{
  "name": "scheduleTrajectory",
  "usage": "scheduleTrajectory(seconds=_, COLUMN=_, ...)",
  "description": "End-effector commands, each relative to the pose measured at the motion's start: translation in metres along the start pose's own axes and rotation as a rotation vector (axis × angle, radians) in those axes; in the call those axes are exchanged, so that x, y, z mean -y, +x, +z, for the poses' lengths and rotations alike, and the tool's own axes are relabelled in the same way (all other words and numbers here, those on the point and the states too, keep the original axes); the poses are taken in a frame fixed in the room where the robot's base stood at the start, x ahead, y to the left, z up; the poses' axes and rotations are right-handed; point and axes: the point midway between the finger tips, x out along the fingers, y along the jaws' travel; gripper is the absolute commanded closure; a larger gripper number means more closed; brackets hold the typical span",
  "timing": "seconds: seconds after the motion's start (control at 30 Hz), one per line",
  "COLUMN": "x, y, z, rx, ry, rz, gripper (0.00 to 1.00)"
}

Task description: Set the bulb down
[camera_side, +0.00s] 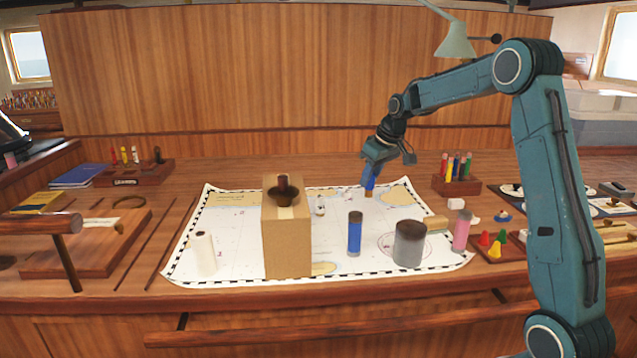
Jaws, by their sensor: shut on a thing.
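My gripper (377,168) is over the back right part of the chart, pointing down, shut on a small blue thing (370,182) with a brownish lower end. It is too small to tell whether this is the bulb. Its lower end is close to the chart; I cannot tell whether it touches. A small pale, glassy thing (320,205) stands on the chart (232,232) to the left of my gripper and looks somewhat like a bulb.
A tall tan box (287,245) with a dark-topped piece on it stands left of centre. A white roll (205,254), blue cylinder (355,233), grey cylinder (409,244) and pink cylinder (462,231) stand around it. A pen holder (456,185) is right of my gripper.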

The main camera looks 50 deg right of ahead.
Motion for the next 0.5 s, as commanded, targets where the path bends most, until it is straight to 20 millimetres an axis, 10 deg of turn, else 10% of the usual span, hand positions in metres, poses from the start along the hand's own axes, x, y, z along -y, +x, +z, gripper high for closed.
scheduleTrajectory(seconds=0.5, x=0.000, y=0.045, z=0.018, rx=0.000, ry=-0.001, rz=0.000, gripper=0.96)
